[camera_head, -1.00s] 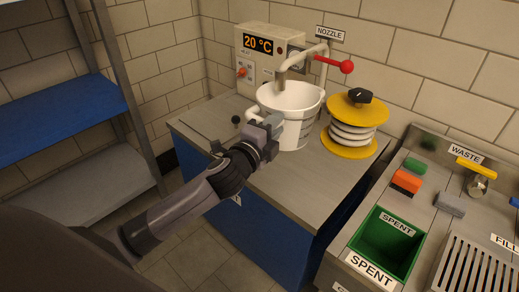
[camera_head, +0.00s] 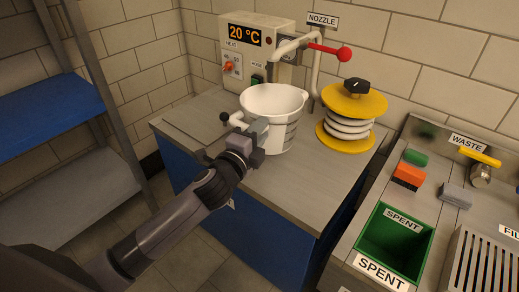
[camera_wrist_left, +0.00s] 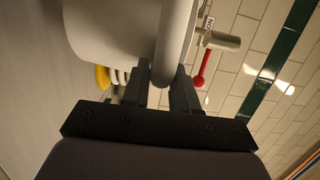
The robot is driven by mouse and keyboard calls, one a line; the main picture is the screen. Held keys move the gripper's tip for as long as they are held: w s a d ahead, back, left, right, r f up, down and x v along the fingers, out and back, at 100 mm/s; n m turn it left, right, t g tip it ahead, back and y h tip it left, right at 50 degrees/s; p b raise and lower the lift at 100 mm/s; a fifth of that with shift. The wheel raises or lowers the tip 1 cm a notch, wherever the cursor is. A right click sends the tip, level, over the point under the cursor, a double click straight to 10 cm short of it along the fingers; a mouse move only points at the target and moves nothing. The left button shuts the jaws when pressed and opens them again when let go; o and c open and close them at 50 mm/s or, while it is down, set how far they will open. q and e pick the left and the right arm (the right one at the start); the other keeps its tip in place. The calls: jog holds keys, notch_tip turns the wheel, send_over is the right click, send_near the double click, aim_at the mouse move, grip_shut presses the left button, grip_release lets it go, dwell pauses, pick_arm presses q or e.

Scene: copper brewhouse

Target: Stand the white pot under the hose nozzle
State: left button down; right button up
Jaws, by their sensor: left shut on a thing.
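The white pot (camera_head: 268,100) is upright at the counter's back, in front of the heater box. My left gripper (camera_head: 256,127) is shut on its near-side handle. The left wrist view shows the fingers (camera_wrist_left: 168,88) on either side of the white handle (camera_wrist_left: 174,45), with the pot wall (camera_wrist_left: 110,30) beside it. The hose nozzle (camera_head: 287,49) bends down from its pipe; its lower end is just behind the pot's far rim in the picture. Whether the pot's base touches the counter I cannot tell. My right gripper is out of view.
A yellow reel (camera_head: 346,139) stands close to the right of the pot. A red-knobbed lever (camera_head: 343,54) sticks out beside the nozzle. The grey counter (camera_head: 275,190) is clear in front. A green spent bin (camera_head: 372,258) is at lower right.

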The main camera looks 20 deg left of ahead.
pick_arm(q)
notch_tip(320, 180, down, 4)
jog(key=shift+f+b, duration=0.1)
jog(key=shift+b, duration=0.55)
jog(key=c, duration=0.9)
grip_release()
jog(key=shift+f, duration=0.15)
jog(key=s+a, duration=0.2)
jog(key=s, duration=1)
jog(key=s+f+n+g, duration=0.2)
jog(key=s+f+n, duration=0.3)
jog(key=f, duration=0.1)
jog(key=s+f+n+g, duration=0.3)
jog(key=s+f+n, duration=0.2)
jog(key=f+n, duration=0.1)
jog(key=s+d+f+n+g, duration=0.1)
jog(key=s+f+n+g, duration=0.1)
jog(key=s+f+n, duration=0.3)
jog(key=shift+s+f+n+g, duration=0.15)
jog(key=shift+f+n, duration=0.2)
jog(key=shift+f, duration=0.2)
jog(key=shift+s+f+n+g, duration=0.1)
jog(key=shift+f+n+g, duration=0.05)
jog(key=shift+f+n, duration=0.3)
